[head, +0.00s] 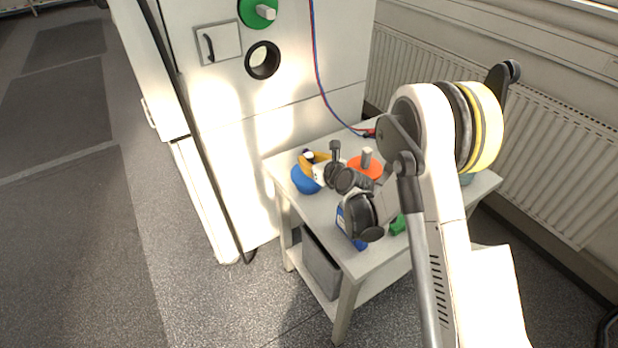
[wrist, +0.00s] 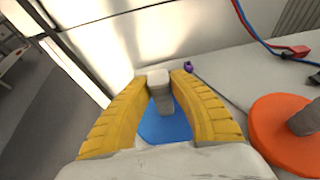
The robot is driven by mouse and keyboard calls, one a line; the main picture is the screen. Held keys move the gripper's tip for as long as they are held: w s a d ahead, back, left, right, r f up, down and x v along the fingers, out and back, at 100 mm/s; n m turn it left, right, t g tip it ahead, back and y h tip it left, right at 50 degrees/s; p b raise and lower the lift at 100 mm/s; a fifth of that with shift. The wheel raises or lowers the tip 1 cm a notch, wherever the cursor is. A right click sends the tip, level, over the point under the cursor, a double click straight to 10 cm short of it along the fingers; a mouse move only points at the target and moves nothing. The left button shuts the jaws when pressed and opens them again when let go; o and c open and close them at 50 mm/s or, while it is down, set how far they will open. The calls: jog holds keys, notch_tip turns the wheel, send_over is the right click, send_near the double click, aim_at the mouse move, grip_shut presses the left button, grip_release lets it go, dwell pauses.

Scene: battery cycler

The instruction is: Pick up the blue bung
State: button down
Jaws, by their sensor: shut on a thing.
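The blue bung (head: 304,181) is a blue disc with a pale grey peg, at the left side of the small white table. In the wrist view its blue disc (wrist: 165,127) shows below and between the yellow fingers, with the peg upright between them. My gripper (head: 309,158) is shut on the peg, one finger on each side; it also shows in the wrist view (wrist: 160,88). The disc appears at table level; I cannot tell whether it touches the table top. Part of the disc is hidden by the fingers.
An orange bung (head: 366,168) with a grey peg stands to the right on the table (head: 322,213). A green object (head: 397,225) lies near the front. A red clip on cables (head: 368,132) lies at the back. A white cabinet (head: 290,125) with a round hole (head: 262,60) and a green bung (head: 257,12) stands behind.

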notch_tip(320, 180, up, 15)
jog(key=p, duration=0.5)
jog(key=shift+p, duration=0.4)
